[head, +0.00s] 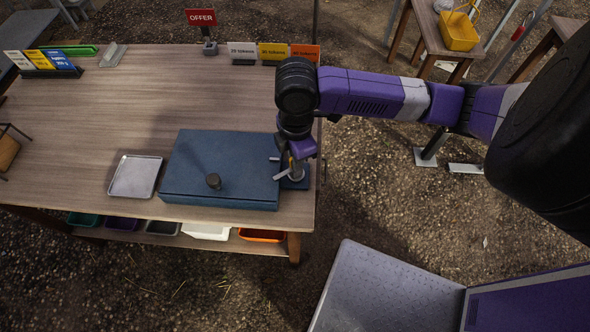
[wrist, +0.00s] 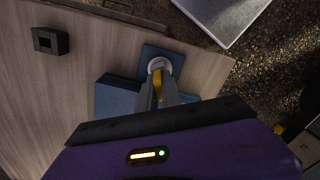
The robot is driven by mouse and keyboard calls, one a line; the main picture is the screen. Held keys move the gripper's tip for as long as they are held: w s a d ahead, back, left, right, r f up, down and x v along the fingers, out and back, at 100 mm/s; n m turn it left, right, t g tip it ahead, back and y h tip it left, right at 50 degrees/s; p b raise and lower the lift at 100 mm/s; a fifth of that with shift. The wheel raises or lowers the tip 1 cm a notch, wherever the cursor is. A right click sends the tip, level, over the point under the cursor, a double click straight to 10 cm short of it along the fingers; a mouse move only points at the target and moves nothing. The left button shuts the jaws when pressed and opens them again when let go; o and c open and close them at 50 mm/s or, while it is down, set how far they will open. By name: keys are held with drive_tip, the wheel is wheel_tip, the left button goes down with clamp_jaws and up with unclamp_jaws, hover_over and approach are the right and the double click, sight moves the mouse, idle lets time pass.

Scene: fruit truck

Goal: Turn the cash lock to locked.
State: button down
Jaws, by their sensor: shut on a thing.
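The cash box (head: 220,168) is a closed blue box with a dark round knob on its lid, near the front right of the wooden table. The cash lock is a small blue plate (head: 300,185) with a round silver part, at the right side of the box. In the wrist view, the lock plate (wrist: 176,55) and its silver round part (wrist: 160,63) lie at my fingertips. My gripper (wrist: 158,78) points down and is shut on a yellow piece (wrist: 157,84) at the lock. The fingers hide most of it, and I cannot tell which way the lock is turned.
A metal tray (head: 135,176) lies left of the box. Price cards (head: 273,52) and a red OFFER sign (head: 201,18) stand at the table's back edge. Coloured bins (head: 205,231) sit under the front edge. The middle of the table (head: 120,100) is clear.

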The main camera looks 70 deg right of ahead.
drive_tip(key=m+p, duration=0.1)
drive_tip(key=m, duration=0.2)
drive_tip(key=shift+r, duration=0.15)
drive_tip(key=shift+m+p, duration=0.4)
drive_tip(key=shift+m, duration=1)
drive_tip(key=shift+m, duration=0.7)
drive_tip(key=c, duration=1.5)
unclamp_jaws()
drive_tip(key=shift+o, duration=0.2)
drive_tip(key=shift+r+p, duration=3.1)
drive_tip(key=shift+r, duration=0.3)
